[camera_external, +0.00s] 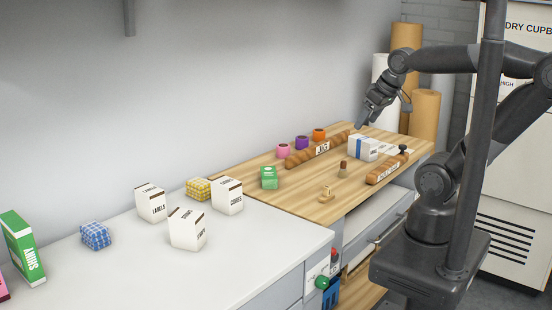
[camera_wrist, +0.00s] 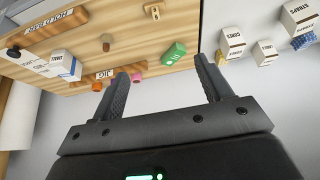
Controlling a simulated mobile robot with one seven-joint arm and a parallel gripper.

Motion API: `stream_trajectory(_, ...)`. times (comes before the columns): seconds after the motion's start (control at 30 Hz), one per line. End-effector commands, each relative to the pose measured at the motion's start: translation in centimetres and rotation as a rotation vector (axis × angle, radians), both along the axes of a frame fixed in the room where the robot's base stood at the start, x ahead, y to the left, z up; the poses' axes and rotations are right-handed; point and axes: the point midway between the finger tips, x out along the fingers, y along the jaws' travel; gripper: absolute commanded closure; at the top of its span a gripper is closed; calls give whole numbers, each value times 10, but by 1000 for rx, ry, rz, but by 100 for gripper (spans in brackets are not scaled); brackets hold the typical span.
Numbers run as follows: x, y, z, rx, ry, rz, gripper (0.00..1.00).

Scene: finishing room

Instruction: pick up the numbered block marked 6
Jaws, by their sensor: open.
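I cannot make out a block marked 6 in either view. A small green block-like item (camera_external: 269,178) with a pale mark stands on the wooden worktop; it also shows in the wrist view (camera_wrist: 174,53), but its mark is not readable as a number. My gripper (camera_external: 384,115) is open and empty above the far right end of the worktop, near the white box with a blue stripe (camera_external: 362,147). In the wrist view my gripper (camera_wrist: 161,67) has its fingers wide apart with nothing between them.
Several labelled cartons and patterned blocks stand on the white counter (camera_external: 130,270). Tall rolls stand behind.

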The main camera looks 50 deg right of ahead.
Motion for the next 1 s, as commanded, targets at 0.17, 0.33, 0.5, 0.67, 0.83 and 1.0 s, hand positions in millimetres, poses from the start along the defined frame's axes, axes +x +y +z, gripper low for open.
stream_trajectory(0.17,0,0,0,0,0,0,28)
stream_trajectory(0.33,0,0,0,0,0,0,28)
stream_trajectory(0.5,0,0,0,0,0,0,32)
stream_trajectory(0.67,0,0,0,0,0,0,46)
stream_trajectory(0.83,0,0,0,0,0,0,56)
stream_trajectory(1.0,0,0,0,0,0,0,56)
